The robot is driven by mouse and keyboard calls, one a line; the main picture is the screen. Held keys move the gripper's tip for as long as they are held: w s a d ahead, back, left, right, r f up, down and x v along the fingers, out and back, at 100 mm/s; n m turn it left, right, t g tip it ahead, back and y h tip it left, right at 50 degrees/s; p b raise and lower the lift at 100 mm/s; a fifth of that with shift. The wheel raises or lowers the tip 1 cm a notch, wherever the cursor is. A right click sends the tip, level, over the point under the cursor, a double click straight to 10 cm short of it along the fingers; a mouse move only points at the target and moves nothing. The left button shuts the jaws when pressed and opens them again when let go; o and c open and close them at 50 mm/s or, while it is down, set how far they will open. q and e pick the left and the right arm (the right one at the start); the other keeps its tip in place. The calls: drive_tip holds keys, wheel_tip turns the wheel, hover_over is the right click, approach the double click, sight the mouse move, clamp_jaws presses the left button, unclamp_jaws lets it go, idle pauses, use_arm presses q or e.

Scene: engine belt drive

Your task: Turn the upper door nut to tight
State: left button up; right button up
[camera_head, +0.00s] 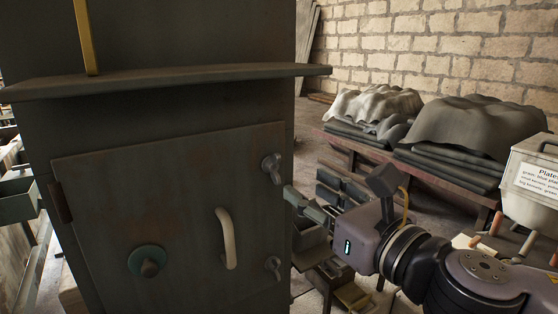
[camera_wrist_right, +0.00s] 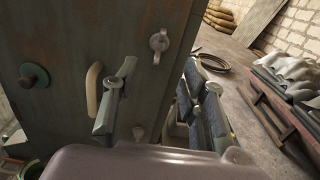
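The upper door nut (camera_head: 271,168) is a grey wing nut at the upper right of the dark metal door (camera_head: 180,180). It also shows in the right wrist view (camera_wrist_right: 159,42), with its wings close to upright. A similar lower nut (camera_head: 273,265) sits below it, near the door's lower right corner. My right gripper (camera_head: 308,205) is just right of the cabinet's edge, lower than the upper nut and apart from it. In the right wrist view its fingers (camera_wrist_right: 168,80) are spread with nothing between them. My left gripper is not in view.
The door has a pale curved handle (camera_head: 227,238) and a round green knob (camera_head: 148,261). A ledge (camera_head: 180,78) juts out above it. Dark boxes (camera_head: 340,188) stand behind my right gripper. A table with covered stacks (camera_head: 470,130) stands at the back right.

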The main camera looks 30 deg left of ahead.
sight(275, 166)
drive_tip(key=p+x, duration=0.3)
drive_tip(key=x, duration=0.6)
drive_tip(key=shift+w+a, duration=0.1)
drive_tip(key=shift+a, duration=0.2)
clamp_jaws()
